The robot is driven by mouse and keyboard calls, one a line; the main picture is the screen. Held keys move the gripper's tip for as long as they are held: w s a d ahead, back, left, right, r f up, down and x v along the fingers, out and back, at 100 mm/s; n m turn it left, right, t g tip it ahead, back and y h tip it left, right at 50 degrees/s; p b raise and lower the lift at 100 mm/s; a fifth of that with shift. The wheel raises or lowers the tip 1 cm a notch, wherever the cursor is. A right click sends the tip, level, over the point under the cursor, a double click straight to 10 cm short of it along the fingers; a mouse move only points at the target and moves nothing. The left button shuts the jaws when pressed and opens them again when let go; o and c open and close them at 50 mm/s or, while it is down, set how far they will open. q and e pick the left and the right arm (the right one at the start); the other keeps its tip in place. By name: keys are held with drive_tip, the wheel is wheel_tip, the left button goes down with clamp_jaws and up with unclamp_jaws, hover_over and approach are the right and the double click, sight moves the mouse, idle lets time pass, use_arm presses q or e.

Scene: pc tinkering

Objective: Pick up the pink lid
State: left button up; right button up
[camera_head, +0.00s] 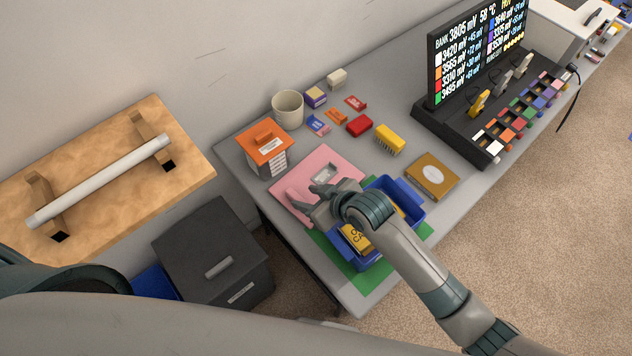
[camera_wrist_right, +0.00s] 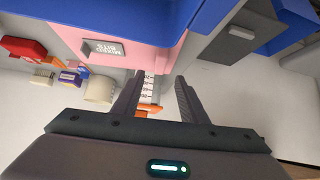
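A flat pink piece (camera_head: 318,160) lies on the grey table, left of the blue bin. I cannot tell whether it is the lid itself or a mat under it. It carries a grey label reading "MIXED BITS" in the right wrist view, where the pink surface (camera_wrist_right: 172,57) also shows. My right gripper (camera_head: 305,202) is over its near part, which the fingers and wrist partly hide. In the right wrist view the right gripper (camera_wrist_right: 157,92) has its fingers apart with nothing held between them. My left gripper is out of view.
The blue bin (camera_head: 413,195) stands on a green mat (camera_head: 370,285), with yellow items inside. An orange-topped box (camera_head: 262,138) and a cup (camera_head: 287,108) stand behind the pink piece. A dark cabinet (camera_head: 210,250) is left of the table. Several small blocks lie farther right.

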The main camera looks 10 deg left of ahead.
sight(298, 197)
drive_tip(key=shift+w+a+f, duration=0.1)
drive_tip(key=shift+a+f, duration=0.1)
drive_tip(key=shift+f, duration=0.1)
drive_tip(key=shift+p+x, duration=0.7)
drive_tip(key=shift+x, duration=0.3)
drive_tip(key=shift+d+f+p+x, duration=0.1)
drive_tip(key=shift+f+p+x, duration=0.1)
drive_tip(key=shift+x, duration=0.6)
drive_tip(key=shift+d+f+p+x, duration=0.1)
drive_tip(key=shift+d+p+x, duration=0.05)
drive_tip(key=shift+x, duration=0.65)
clamp_jaws()
